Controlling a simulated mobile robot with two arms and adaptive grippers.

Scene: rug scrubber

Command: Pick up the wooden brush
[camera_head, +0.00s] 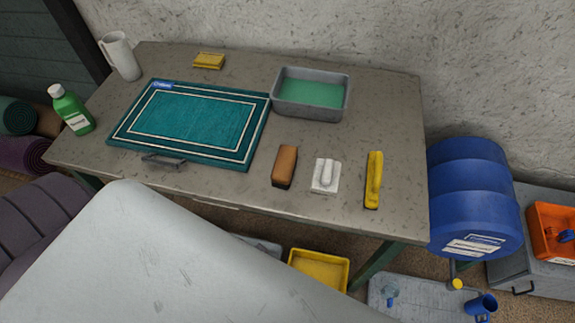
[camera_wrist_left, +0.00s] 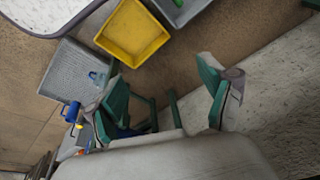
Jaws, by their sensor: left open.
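The wooden brush (camera_head: 285,167) is a brown block lying on the table's bare right half, near the front edge, between the green mat and a white brush. It lies clear of both. My left gripper (camera_wrist_left: 160,72) shows in the left wrist view with its two fingers spread apart and nothing between them. It faces the floor and the bins low down, away from the brush, which does not show in that view. Neither gripper shows in the head view.
The table (camera_head: 225,190) holds a green mat (camera_head: 200,118), a grey basin (camera_head: 311,95), a white brush (camera_head: 325,176), a yellow brush (camera_head: 374,180), a yellow sponge (camera_head: 209,61) and a white jug (camera_head: 120,55). A yellow bin (camera_head: 320,266) and a blue barrel (camera_head: 470,195) stand off the table.

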